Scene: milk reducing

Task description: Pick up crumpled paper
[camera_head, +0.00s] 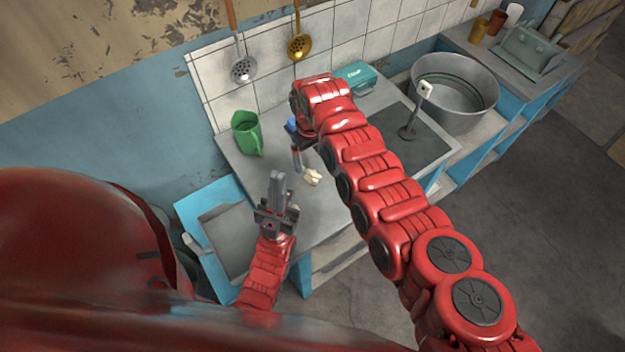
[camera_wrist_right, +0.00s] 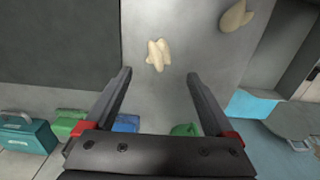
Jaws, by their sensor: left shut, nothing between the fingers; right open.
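A cream crumpled paper (camera_head: 312,177) lies on the grey counter. In the right wrist view this crumpled paper (camera_wrist_right: 158,54) is just beyond my right fingertips, in line with the gap between them and not gripped. A second cream crumpled piece (camera_wrist_right: 236,16) lies farther off near the counter's edge; I cannot make it out in the head view. My right gripper (camera_wrist_right: 158,76) is open and empty above the counter; in the head view my arm partly hides it. My left gripper (camera_head: 278,188) is shut and empty, left of the paper, over the counter's front part.
A green jug (camera_head: 246,133) stands at the counter's back left. A teal box (camera_head: 355,77) is by the tiled wall. A sink (camera_head: 425,140) and a large metal tub (camera_head: 455,85) are to the right.

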